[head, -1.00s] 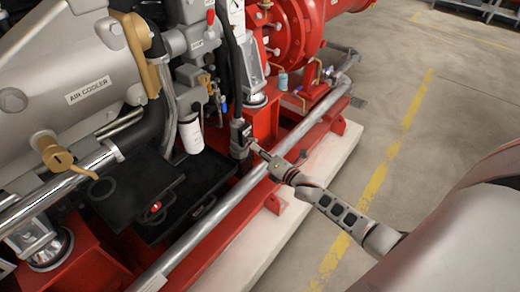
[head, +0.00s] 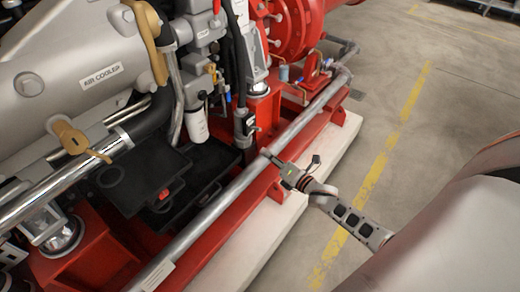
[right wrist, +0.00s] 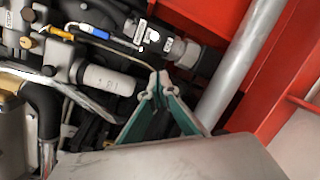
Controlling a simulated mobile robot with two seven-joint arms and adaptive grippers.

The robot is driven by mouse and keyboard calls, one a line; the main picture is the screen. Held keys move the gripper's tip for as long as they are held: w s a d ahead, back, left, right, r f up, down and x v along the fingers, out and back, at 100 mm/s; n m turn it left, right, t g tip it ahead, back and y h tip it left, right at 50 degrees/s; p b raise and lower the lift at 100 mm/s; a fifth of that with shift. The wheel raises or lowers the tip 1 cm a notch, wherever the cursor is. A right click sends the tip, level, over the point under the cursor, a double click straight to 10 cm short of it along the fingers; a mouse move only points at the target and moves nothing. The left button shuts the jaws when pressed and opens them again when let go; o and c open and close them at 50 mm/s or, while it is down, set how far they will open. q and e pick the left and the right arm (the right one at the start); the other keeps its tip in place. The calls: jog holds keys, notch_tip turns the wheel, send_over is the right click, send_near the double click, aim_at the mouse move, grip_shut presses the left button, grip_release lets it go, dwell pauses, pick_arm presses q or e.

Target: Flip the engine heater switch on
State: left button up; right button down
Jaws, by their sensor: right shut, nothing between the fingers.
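The engine heater switch seems to be on the small black box (head: 246,128) at the foot of a thick black hose, beside the red post. Its lever position is too small to read. In the right wrist view a black fitting with small white labels (right wrist: 184,52) shows above the fingers; I think it is the same unit. My right gripper (head: 269,156) is shut and empty, over the grey pipe, below and right of the box and apart from it. Its closed green-sided fingers (right wrist: 158,84) show in the right wrist view. My left gripper is not in view.
A long grey pipe (head: 216,204) runs along the red base frame in front of the engine. A black battery-like box (head: 142,180) and a white filter (head: 197,125) stand left of the switch box. The floor (head: 455,110) at the right is clear.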

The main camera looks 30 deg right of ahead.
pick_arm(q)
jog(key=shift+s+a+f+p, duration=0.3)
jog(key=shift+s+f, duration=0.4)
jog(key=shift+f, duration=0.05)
pick_arm(e)
jog(key=s, duration=0.4)
jog(key=shift+s+d+r, duration=0.2)
jog(key=shift+s+r, duration=0.05)
jog(key=shift+r, duration=0.15)
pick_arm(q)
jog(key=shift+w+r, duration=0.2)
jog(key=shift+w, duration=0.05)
